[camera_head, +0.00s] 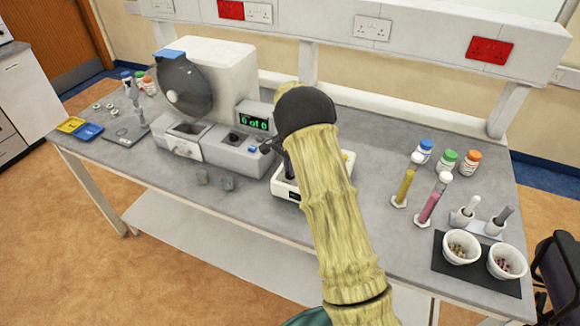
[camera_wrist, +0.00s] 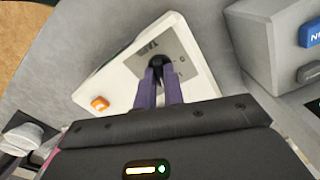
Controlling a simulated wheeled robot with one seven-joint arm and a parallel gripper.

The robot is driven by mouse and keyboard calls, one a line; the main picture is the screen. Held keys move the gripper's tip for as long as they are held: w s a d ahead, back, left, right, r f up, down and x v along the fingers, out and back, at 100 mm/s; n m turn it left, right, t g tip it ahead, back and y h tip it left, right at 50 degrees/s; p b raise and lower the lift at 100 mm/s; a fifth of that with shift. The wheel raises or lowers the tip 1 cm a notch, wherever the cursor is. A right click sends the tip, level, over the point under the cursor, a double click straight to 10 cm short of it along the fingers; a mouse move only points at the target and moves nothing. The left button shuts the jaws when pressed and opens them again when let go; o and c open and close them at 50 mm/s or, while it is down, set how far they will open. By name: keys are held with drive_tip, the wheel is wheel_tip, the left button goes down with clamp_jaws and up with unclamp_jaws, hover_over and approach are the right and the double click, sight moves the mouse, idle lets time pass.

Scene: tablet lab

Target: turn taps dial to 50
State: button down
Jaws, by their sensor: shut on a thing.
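The taps dial (camera_wrist: 157,60) is a small black knob on a grey panel of a white device (camera_wrist: 120,82). Lettering that looks like TAPS shows beside it in the wrist view. My gripper (camera_wrist: 158,75) has two purple fingers, which are shut on the dial from both sides. The fingers hide much of the dial, and I cannot read its setting. In the head view, the white device (camera_head: 283,188) stands on the bench, largely hidden behind my arm. Its dark front display is partly visible, but its number is not readable.
A grey-white machine (camera_head: 225,152) with a green "0 of 0" display stands close left of the device. An orange button (camera_wrist: 99,103) sits on the device. Cylinders with yellow (camera_head: 405,186) and pink (camera_head: 430,207) liquid, bottles and mortars stand to the right.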

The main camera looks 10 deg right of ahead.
drive_tip(key=shift+w+r+m, duration=0.1)
drive_tip(key=shift+r+m, duration=0.05)
drive_tip(key=shift+m, duration=0.15)
drive_tip(key=c, duration=1.5)
unclamp_jaws()
wheel_tip(320, 180, up, 17)
drive_tip(key=b, duration=0.2)
drive_tip(key=shift+r+b, duration=0.15)
drive_tip(key=shift+b, duration=0.2)
